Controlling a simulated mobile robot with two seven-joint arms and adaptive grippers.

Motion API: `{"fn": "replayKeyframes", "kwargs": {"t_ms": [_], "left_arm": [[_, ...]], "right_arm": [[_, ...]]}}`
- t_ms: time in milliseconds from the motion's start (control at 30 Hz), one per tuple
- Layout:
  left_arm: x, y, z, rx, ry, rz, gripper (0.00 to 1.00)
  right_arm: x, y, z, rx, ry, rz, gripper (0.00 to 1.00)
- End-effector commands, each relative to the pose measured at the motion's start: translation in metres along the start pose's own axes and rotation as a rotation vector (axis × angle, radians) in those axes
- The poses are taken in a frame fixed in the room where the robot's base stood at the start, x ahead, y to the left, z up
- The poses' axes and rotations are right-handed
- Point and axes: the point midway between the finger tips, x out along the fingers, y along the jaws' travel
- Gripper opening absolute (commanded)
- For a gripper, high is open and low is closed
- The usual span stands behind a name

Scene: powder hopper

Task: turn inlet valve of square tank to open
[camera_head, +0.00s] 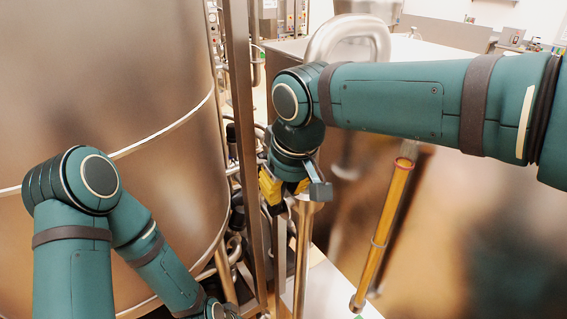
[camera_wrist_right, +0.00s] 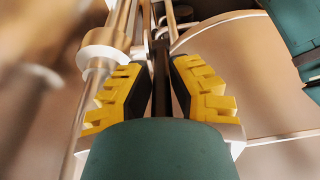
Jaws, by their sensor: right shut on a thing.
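The square tank (camera_head: 440,215) is the large shiny metal body on the right, with a flat top and a yellow sight tube on its front. My right gripper (camera_head: 272,188) is beside its left side, among vertical pipes. In the right wrist view my right gripper (camera_wrist_right: 159,78) has its yellow-and-black fingers on both sides of a dark, narrow bar (camera_wrist_right: 160,62), which looks like the valve handle. The fingers are shut on it. The valve body is mostly hidden, and I cannot tell the handle's angle. My left arm shows at lower left, with its gripper outside the frame.
A large round metal tank (camera_head: 110,110) fills the left. A metal upright post (camera_head: 240,100) and several pipes crowd the gap between the tanks. The yellow sight tube (camera_head: 385,225) stands to the right of my right gripper.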

Motion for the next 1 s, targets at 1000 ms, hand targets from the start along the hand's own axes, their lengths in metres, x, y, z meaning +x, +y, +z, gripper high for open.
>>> {"fn": "replayKeyframes", "kwargs": {"t_ms": [1000], "left_arm": [[-0.008,0.003,-0.001,0.002,-0.003,0.0,0.47]], "right_arm": [[0.002,-0.003,-0.021,0.003,-0.383,0.001,0.0]]}}
